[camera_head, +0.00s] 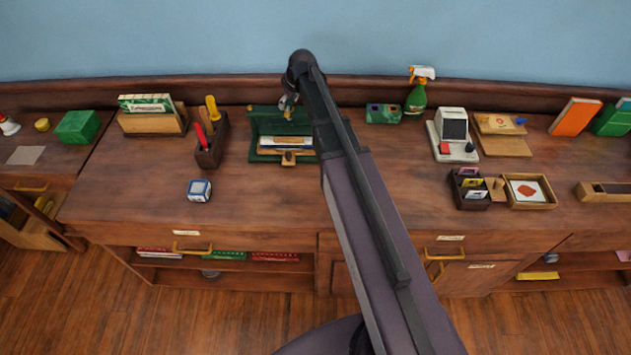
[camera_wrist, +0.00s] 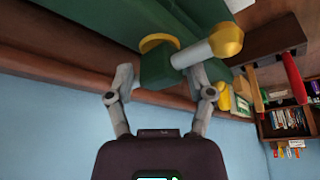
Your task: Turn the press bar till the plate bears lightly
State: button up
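The green press (camera_head: 265,122) stands at the back of the bench, partly hidden by my arm, with a light stack (camera_head: 283,142) low in its front. The press bar (camera_wrist: 193,54) shows in the wrist view as a grey rod with a yellow ball end (camera_wrist: 227,40), set in a green block (camera_wrist: 157,68) with a yellow ring end beyond. My gripper (camera_wrist: 162,80) has its fingers apart, one on each side of the block; the right finger is close to the bar, and I cannot tell if it touches. The plate cannot be made out.
A wooden holder with red and yellow-handled tools (camera_head: 212,140) stands just left of the press. A green box (camera_head: 383,113) and spray bottle (camera_head: 416,98) stand to its right.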

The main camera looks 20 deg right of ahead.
jog(key=shift+n+y, duration=0.3)
jog(key=shift+n, duration=0.3)
jog(key=shift+r+p, duration=0.45)
jog(key=p+v, duration=1.2)
jog(key=v, duration=0.1)
jog(key=s+a+f+m+g+h+b, duration=0.1)
jog(key=s+f+m+g+b, duration=0.1)
jog(key=s+f+b, duration=0.7)
jog(key=s+a+f+m+g+h+b, duration=0.1)
jog(key=s+f+m+b, duration=0.4)
jog(key=s, duration=1.1)
notch_tip(320, 180, down, 5)
jog(key=a+g+b, duration=0.1)
jog(key=b, duration=0.2)
jog(key=shift+h+b, duration=0.35)
jog(key=shift+h, duration=0.05)
jog(key=shift+s+a+r, duration=0.1)
jog(key=shift+c, duration=0.6)
